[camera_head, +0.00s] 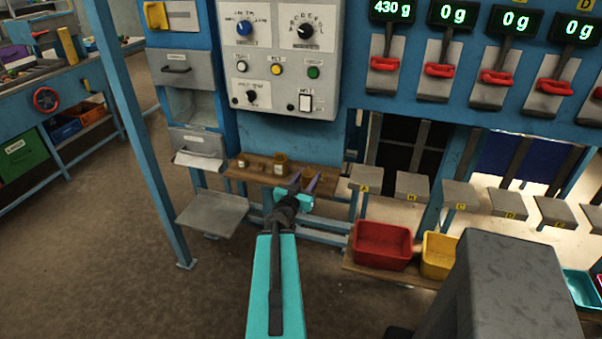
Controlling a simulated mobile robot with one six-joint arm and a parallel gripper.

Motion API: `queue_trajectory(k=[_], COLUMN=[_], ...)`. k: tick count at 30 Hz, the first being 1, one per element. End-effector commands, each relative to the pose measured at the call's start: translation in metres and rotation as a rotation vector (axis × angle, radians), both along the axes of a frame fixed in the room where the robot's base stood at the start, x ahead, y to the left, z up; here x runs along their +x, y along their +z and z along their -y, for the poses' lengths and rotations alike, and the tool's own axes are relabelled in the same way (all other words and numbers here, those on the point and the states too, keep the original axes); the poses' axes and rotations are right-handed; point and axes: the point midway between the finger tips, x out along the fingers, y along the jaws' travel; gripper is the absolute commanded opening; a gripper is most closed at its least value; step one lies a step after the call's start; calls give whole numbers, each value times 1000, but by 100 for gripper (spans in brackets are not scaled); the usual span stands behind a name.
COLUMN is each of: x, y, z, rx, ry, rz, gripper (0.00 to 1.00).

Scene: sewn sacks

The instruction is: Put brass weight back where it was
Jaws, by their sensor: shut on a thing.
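My gripper (304,182) is at the right end of a small brown wooden shelf (236,172), below the grey control panel. Its two purple fingers are shut on a small brownish, brass-looking weight (309,172), partly hidden by the fingers. I cannot tell whether the weight touches the shelf. A larger brass-coloured weight with a pale front (281,163) stands on the shelf just left of the fingers. A smaller brass-coloured piece (242,161) stands further left.
A grey control panel (280,55) hangs above the shelf. Lettered grey platforms (365,179) run to the right, with red (382,245) and yellow (438,254) bins below. The leftmost display (391,10) reads 430 g. A blue post (135,130) stands left.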

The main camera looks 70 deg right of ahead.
Motion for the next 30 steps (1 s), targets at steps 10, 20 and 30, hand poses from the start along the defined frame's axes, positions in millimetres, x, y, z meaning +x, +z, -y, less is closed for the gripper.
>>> queue_trajectory(k=[10, 20, 30], x=[4, 10, 16], y=[-2, -2, -4], z=[6, 14, 24], rx=[-5, -7, -5], ry=[1, 2, 2], rz=[1, 1, 2], gripper=[0, 0, 0])
